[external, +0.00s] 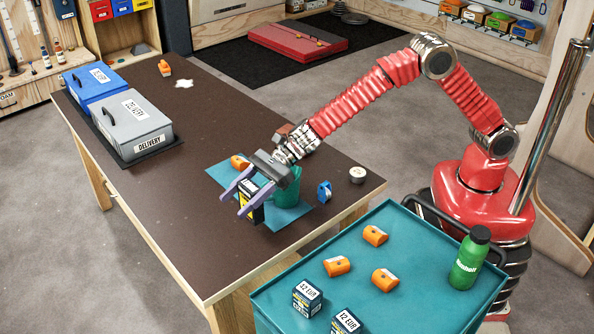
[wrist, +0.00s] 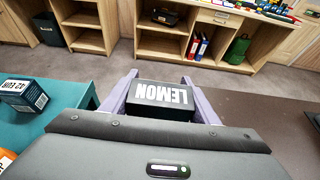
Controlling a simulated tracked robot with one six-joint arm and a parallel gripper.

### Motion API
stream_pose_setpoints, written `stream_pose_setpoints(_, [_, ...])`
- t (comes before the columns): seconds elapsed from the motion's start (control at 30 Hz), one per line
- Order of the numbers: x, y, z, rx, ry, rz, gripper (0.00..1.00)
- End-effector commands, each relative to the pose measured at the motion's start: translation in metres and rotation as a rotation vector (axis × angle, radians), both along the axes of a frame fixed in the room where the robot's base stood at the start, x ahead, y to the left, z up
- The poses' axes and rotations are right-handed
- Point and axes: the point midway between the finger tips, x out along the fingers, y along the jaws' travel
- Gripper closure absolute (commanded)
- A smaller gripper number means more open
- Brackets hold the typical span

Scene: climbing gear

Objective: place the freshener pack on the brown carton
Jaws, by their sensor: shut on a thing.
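The freshener pack (external: 249,202) is a dark box with a yellow part. In the wrist view its face (wrist: 162,97) reads LEMON. My gripper (external: 234,200) has its two purple fingers on either side of the pack and is shut on it. The pack is over the front part of the teal mat (external: 291,216) on the dark table; I cannot tell whether it touches the mat. The fingers also show in the wrist view (wrist: 160,76).
A green cup (external: 288,188) stands close behind my gripper, with an orange piece (external: 240,162) and a blue piece (external: 324,191) nearby. Blue (external: 97,84) and grey (external: 135,120) delivery boxes stand at the left. The middle of the table is clear. A teal trolley (external: 405,235) holds several items.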

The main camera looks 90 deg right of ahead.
Motion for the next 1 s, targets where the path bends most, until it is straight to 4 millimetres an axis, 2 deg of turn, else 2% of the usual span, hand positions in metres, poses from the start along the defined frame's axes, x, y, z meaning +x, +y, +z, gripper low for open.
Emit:
stream_pose_setpoints(0.13, [0.008,-0.02,0.001,0.001,-0.001,-0.026,0.7])
stream_pose_setpoints(0.27, [0.02,-0.052,0.005,0.0,-0.001,-0.068,0.7])
stream_pose_setpoints(0.6, [0.047,-0.159,0.016,0.0,-0.002,-0.191,0.7])
stream_pose_setpoints(1.0, [0.055,-0.287,0.035,-0.001,-0.002,-0.281,0.7])
